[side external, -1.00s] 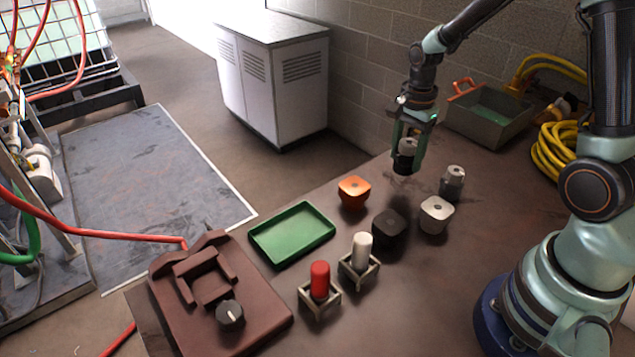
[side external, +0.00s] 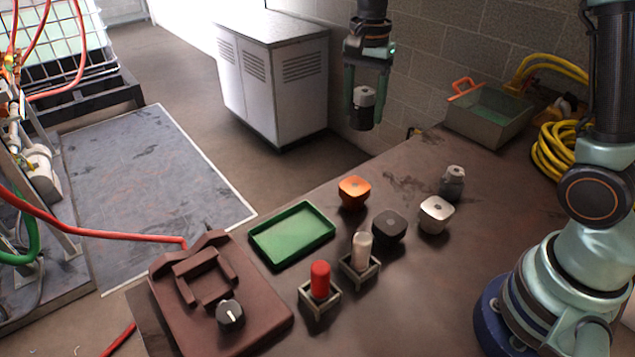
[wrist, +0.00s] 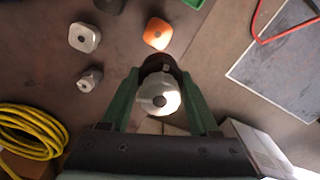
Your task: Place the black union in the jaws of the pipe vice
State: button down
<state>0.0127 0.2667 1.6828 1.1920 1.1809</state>
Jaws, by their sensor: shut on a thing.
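My gripper (side external: 365,116) is shut on the black union (side external: 362,115), which has a dark body and a pale grey top. It hangs roughly upright between the fingers, well above the far edge of the table. In the wrist view the union's pale top (wrist: 158,100) faces the camera and its dark body (wrist: 158,65) shows beyond, between the fingertips. The brown pipe vice (side external: 262,318) stands at the table's near left, far from my gripper. Its jaws (side external: 190,264) surround an empty square gap.
A green tray (side external: 256,262) lies beside the vice. Red (side external: 320,280) and white (side external: 362,247) cylinders stand in square holders. Orange (side external: 354,191), black (side external: 389,227) and silver (side external: 436,214) square-topped pieces and a grey union (side external: 453,184) stand nearby. A metal bin (side external: 485,122) is at the back.

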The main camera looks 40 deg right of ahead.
jog(key=w+a+f+n, duration=0.1)
jog(key=a+f+n, duration=0.15)
jog(key=a, duration=0.65)
jog(key=w+a+f+n, duration=0.15)
jog(key=a+n, duration=0.25)
jog(key=a, duration=0.5)
jog(key=s+a+f+n, duration=0.2)
jog(key=s+a+n, duration=0.15)
jog(key=a, duration=0.65)
jog(key=s+a+f+n, duration=0.2)
jog(key=a+f+n, duration=0.15)
jog(key=a, duration=0.55)
jog(key=shift+f, duration=2.55)
jog(key=shift+f, duration=0.65)
